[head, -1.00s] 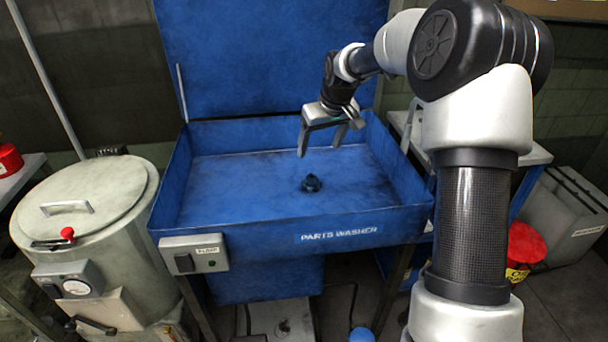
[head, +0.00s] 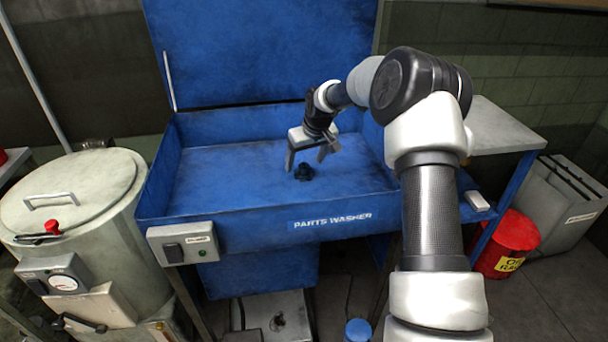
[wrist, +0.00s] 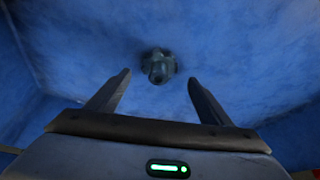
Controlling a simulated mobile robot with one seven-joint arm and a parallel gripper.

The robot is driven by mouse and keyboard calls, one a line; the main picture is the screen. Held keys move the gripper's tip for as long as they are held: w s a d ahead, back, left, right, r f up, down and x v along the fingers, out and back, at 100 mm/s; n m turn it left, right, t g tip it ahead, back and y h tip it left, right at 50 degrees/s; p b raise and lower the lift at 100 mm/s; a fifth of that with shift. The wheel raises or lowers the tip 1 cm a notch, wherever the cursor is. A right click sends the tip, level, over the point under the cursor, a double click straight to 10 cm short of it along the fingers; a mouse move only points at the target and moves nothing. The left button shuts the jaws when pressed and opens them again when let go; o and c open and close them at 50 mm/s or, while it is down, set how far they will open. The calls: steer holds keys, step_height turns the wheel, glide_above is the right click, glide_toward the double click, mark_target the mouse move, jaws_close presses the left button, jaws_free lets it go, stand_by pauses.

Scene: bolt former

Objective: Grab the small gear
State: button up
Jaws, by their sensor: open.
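The small gear (head: 303,172) is a small dark part lying on the blue floor of the parts washer (head: 230,180), near its front. In the wrist view the gear (wrist: 158,66) shows beyond the fingertips, roughly centred between them. My gripper (head: 306,165) is open, fingers pointing down, with nothing held. In the head view its fingertips are close to the gear; the wrist view (wrist: 158,84) shows the gear still apart from both fingers. Whether the fingertips are level with the gear cannot be told.
The washer's raised side walls and front lip (head: 270,228) surround the basin, and its lid (head: 260,55) stands open behind. A grey drum (head: 75,200) stands to the left. A red can (head: 508,245) and a side table (head: 505,130) are at the right. The basin floor is otherwise clear.

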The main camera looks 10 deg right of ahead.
mark_target(304, 165)
steer(key=x, duration=0.3)
steer(key=shift+d+f, duration=0.15)
steer(key=shift+f, duration=0.1)
steer(key=c, duration=1.5)
steer(key=shift+w+r, duration=0.1)
steer(key=shift+r, duration=0.1)
steer(key=shift+c, duration=0.8)
